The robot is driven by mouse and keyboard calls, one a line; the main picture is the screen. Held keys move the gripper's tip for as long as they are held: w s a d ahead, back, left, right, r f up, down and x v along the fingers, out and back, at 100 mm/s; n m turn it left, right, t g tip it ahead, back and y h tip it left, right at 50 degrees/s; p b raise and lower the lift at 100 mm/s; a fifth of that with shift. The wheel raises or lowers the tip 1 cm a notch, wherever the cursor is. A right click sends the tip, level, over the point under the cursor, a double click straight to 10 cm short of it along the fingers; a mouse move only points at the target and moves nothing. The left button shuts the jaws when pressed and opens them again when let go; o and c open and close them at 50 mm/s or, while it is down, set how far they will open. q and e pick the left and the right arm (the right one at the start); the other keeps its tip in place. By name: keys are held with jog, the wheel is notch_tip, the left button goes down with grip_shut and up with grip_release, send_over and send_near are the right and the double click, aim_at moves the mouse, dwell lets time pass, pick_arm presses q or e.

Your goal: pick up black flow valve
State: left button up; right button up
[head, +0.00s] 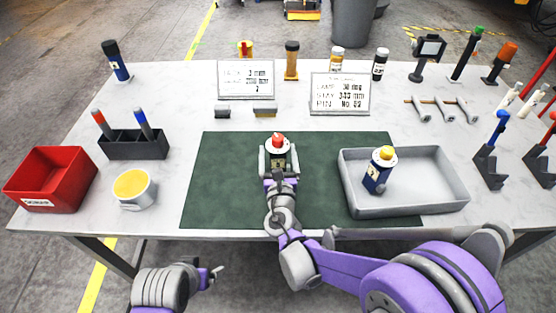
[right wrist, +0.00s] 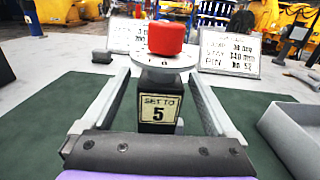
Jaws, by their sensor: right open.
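A flow valve with a red knob (head: 277,140), a grey disc and a black body stands upright on the green mat (head: 222,170). In the right wrist view the valve (right wrist: 159,112) shows a label reading "SET TO 5". My right gripper (head: 279,158) is open, with one finger on each side of the valve's body. In the right wrist view gaps show between the body and both fingers. The valve's base is partly hidden by the gripper. My left gripper (head: 215,272) is low in front of the table, away from the valve, and its opening is unclear.
A grey tray (head: 425,207) right of the mat holds a blue bottle with a yellow cap (head: 379,170). A red bin (head: 50,182), a white cup with yellow contents (head: 134,187) and a dark holder (head: 134,147) stand left. Two sign cards (head: 340,94) stand behind the mat.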

grip_shut()
dwell(0.5)
